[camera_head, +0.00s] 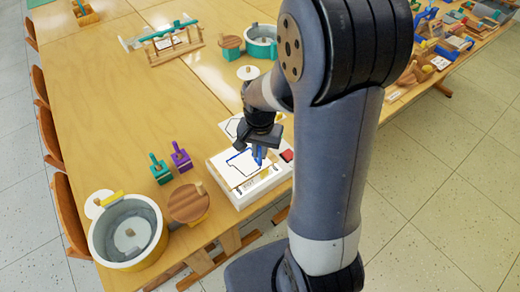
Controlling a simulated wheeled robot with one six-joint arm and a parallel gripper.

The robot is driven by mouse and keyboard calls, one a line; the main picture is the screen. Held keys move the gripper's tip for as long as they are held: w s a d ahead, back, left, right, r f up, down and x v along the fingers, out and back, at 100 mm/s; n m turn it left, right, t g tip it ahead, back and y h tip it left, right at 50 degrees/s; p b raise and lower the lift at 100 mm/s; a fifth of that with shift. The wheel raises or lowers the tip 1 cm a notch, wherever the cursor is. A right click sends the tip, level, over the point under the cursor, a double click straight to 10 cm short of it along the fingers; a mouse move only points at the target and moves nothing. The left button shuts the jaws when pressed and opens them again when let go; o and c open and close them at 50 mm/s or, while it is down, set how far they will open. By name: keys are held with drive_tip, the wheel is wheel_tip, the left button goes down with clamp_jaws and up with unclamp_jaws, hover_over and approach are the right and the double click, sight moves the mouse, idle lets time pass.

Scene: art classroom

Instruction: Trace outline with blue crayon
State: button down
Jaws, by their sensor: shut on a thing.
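A blue crayon (259,156) is in my gripper (259,148), which is shut on it and points down. The crayon is over a white drawing board (263,185) near the table's front edge. The board bears a paper with a drawn outline (237,169). Part of the outline, along its top and left, looks dark blue; the rest is thin black. The crayon is near the right side of the outline. I cannot tell whether its tip touches the paper. My gripper and arm hide the board's far right part.
The table's left middle is clear.

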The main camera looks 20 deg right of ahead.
drive_tip(key=shift+f+b, duration=0.55)
drive_tip(key=shift+f, duration=0.2)
drive_tip(key=shift+r, duration=0.1)
drive_tip(key=shift+s+a, duration=0.15)
drive_tip(key=shift+s, duration=0.1)
idle(0.4)
drive_tip(key=shift+s+a, duration=0.15)
drive_tip(key=shift+a, duration=0.3)
idle(0.5)
drive_tip(key=shift+s+a, duration=0.1)
drive_tip(key=shift+a, duration=0.2)
drive_tip(key=shift+s+a, duration=0.15)
drive_tip(key=shift+a, duration=0.3)
idle(0.5)
drive_tip(key=shift+a, duration=0.25)
drive_tip(key=shift+s+a, duration=0.25)
drive_tip(key=shift+a, duration=0.2)
idle(0.5)
drive_tip(key=shift+a, duration=0.25)
